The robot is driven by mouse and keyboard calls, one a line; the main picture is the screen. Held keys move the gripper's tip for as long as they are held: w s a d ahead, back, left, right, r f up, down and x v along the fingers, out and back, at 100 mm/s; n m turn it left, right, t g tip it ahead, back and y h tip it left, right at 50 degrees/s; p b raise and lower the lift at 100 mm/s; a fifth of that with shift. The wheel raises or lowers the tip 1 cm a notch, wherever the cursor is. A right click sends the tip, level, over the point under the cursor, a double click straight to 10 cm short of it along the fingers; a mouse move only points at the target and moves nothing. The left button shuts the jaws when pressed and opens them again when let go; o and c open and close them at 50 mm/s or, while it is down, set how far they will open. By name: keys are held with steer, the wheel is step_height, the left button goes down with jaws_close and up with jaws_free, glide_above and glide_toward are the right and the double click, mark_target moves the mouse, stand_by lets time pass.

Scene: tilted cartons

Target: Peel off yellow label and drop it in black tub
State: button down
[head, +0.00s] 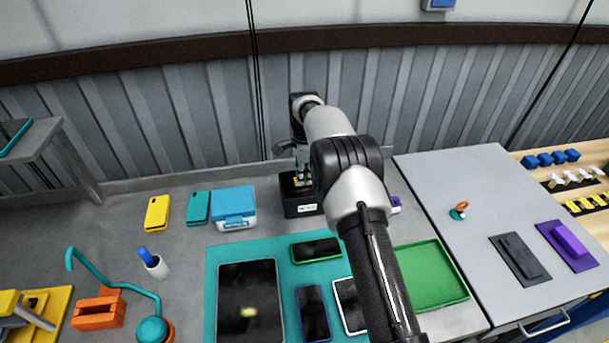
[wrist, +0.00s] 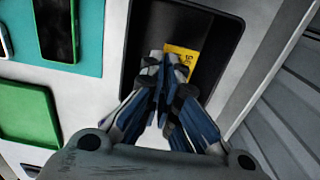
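The black tub (head: 291,209) stands at the back of the bench with a small white tag on its front. In the wrist view its dark wall (wrist: 137,45) surrounds the fingertips. My gripper (head: 301,178) points down at the tub's opening. In the wrist view the fingers of my gripper (wrist: 160,62) come together at the yellow label (wrist: 181,64), which has dark print and looks pinched by one edge at the tips. The label is over or inside the tub; its height above the floor is unclear. My arm hides part of the bench.
A teal mat (head: 222,262) carries a tablet (head: 250,300) and several phones. A green tray (head: 432,275) lies right of my arm. A blue-and-white box (head: 234,208) stands left of the tub. The corrugated wall is close behind.

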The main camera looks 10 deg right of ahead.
steer(key=shift+f+b, duration=2.9)
steer(key=shift+f, duration=1.9)
steer(key=shift+f, duration=0.4)
steer(key=c, duration=2.3)
jaws_free()
steer(key=o, duration=0.6)
step_height(320, 180, up, 12)
steer(key=shift+r, duration=0.1)
step_height(320, 180, up, 8)
steer(key=p, duration=0.9)
